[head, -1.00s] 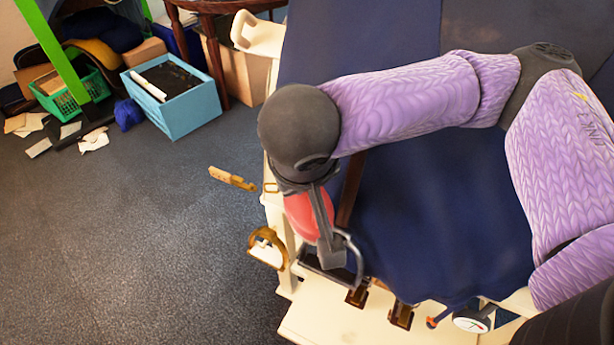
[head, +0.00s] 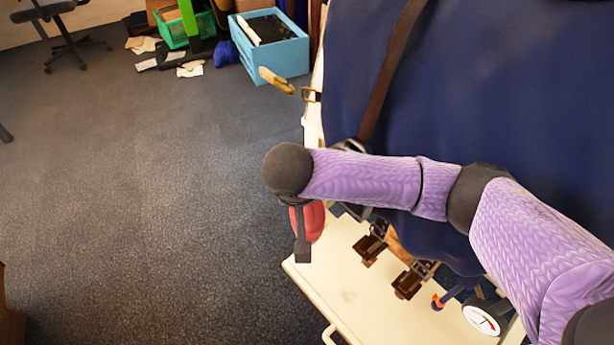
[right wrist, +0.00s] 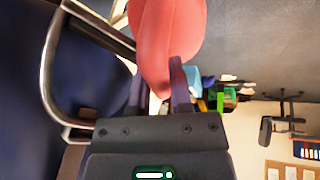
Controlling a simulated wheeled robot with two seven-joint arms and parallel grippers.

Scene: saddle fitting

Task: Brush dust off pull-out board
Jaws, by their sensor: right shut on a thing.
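The cream pull-out board (head: 400,318) juts out below the dark blue covering, with a faint brownish dust patch (head: 348,296) near its left part. My right gripper (head: 302,245) hangs at the board's far left corner. It is shut on a smooth red rounded object (head: 312,222), which also shows large in the right wrist view (right wrist: 168,35) between the fingers (right wrist: 158,88). No bristles show, so I cannot tell for sure that it is a brush. I cannot tell whether it touches anything. My left gripper is out of view.
Brown buckled straps (head: 408,284), a round gauge (head: 482,319) and an orange-tipped tool (head: 438,301) are at the board's inner side. A metal stirrup (right wrist: 48,75) is close beside my gripper in the right wrist view. A blue crate (head: 268,50) stands behind.

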